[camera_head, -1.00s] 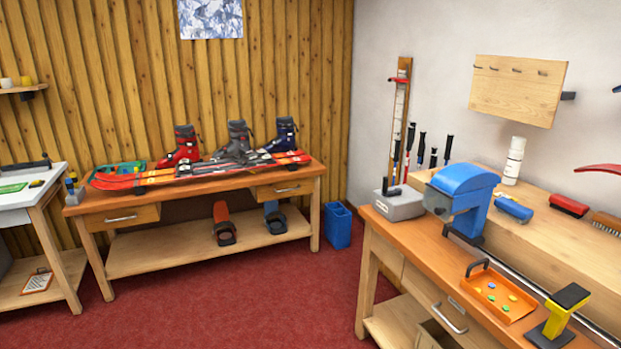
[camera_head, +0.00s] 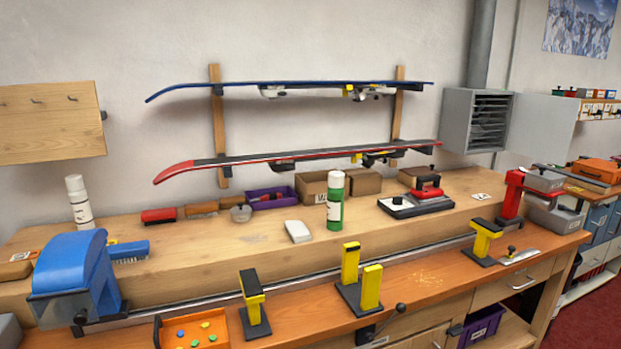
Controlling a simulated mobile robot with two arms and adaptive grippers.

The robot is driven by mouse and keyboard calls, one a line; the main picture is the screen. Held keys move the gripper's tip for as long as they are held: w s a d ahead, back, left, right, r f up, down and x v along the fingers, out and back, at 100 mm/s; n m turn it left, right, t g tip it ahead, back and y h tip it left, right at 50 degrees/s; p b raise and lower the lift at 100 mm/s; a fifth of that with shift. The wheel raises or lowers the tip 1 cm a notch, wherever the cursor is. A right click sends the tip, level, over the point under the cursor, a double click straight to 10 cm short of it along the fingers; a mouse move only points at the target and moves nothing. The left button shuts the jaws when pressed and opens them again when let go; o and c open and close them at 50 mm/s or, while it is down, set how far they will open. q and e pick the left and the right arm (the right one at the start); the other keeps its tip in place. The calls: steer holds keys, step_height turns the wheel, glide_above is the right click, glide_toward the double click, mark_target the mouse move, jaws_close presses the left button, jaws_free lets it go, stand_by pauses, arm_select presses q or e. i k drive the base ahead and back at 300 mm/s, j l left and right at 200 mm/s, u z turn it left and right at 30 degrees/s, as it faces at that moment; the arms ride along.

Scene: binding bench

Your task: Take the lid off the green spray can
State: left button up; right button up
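The green spray can (camera_head: 335,212) stands upright on the raised wooden shelf of the bench, near the middle of the head view. Its lid (camera_head: 336,180) is white and sits on top of the can. White markings show on the can's green side. Neither of my grippers is in view, and nothing touches the can.
A white block (camera_head: 297,231) lies left of the can, and cardboard boxes (camera_head: 313,188) stand behind it. A waxing iron (camera_head: 424,192) is to the right. Yellow ski vises (camera_head: 371,287) rise from the bench in front. A white bottle (camera_head: 79,202) stands far left.

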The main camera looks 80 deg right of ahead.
mark_target(336, 179)
steer(key=z, duration=2.25)
